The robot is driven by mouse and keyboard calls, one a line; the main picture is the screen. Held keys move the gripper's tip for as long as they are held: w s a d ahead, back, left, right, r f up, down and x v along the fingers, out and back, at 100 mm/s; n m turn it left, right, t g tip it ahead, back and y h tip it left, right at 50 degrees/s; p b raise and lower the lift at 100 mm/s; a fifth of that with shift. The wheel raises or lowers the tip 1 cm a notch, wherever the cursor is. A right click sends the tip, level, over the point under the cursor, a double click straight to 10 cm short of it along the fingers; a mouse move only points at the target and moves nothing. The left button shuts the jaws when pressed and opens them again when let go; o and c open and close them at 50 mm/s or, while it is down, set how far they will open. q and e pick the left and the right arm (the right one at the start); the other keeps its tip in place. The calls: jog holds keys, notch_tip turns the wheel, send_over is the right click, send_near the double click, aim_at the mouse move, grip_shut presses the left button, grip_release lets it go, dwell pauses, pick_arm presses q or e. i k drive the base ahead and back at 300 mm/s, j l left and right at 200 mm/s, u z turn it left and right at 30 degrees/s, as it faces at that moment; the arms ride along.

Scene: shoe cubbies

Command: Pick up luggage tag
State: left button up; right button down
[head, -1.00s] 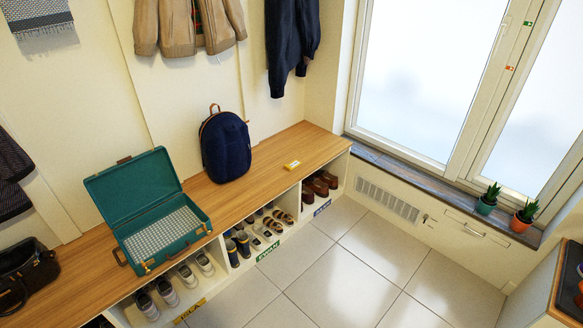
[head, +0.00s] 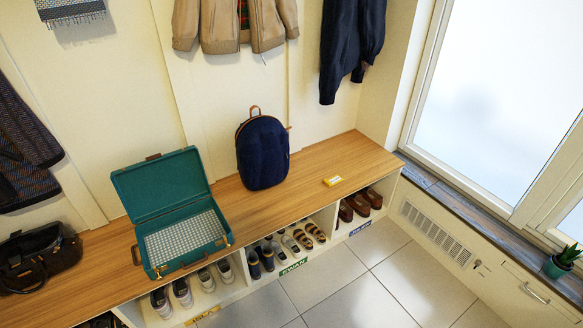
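Neither of my grippers shows in the head view.
An open teal suitcase (head: 165,205) stands on the bench to the left, with a dark handbag (head: 38,262) beyond it. Cubbies below hold several pairs of shoes (head: 311,232). A plant pot (head: 557,266) sits on the window sill at right. The tiled floor (head: 375,285) in front is clear.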

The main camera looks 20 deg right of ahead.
aim_at(333, 180)
jog(key=i+l+u, duration=0.1)
jog(key=l, duration=0.2)
jog(key=i+l, duration=0.25)
jog(key=i+l+u, duration=0.15)
jog(key=l, duration=0.25)
jog(key=i+l+u, duration=0.1)
jog(key=l, duration=0.25)
jog(key=i+l, duration=0.15)
jog(key=l, duration=0.2)
jog(key=i+l+u, duration=0.15)
jog(key=l, duration=0.2)
